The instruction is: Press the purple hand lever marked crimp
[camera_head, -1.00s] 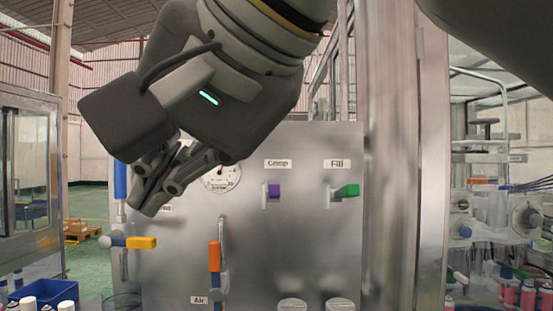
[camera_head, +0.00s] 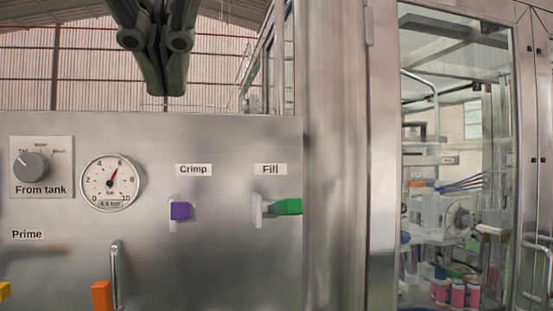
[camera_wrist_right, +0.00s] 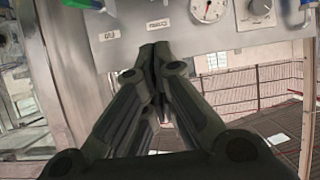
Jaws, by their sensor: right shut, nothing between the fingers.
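The purple hand lever (camera_head: 181,211) sits on a pale mount on the steel panel, just below the "Crimp" label (camera_head: 193,170). My right gripper (camera_head: 166,92) hangs in at the top of the head view, above and a little left of the lever, clear of it. Its fingers are shut together and empty. In the right wrist view, the shut fingers (camera_wrist_right: 160,48) point toward the panel, and the Crimp label (camera_wrist_right: 158,24) appears just past their tips. I cannot make out the purple lever in that view. My left gripper is not in view.
A green lever (camera_head: 288,207) under the "Fill" label sits to the right of the purple one. A pressure gauge (camera_head: 111,183) and a grey knob (camera_head: 31,166) are to the left. An orange handle (camera_head: 102,296) is lower left. A steel post (camera_head: 335,160) stands right.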

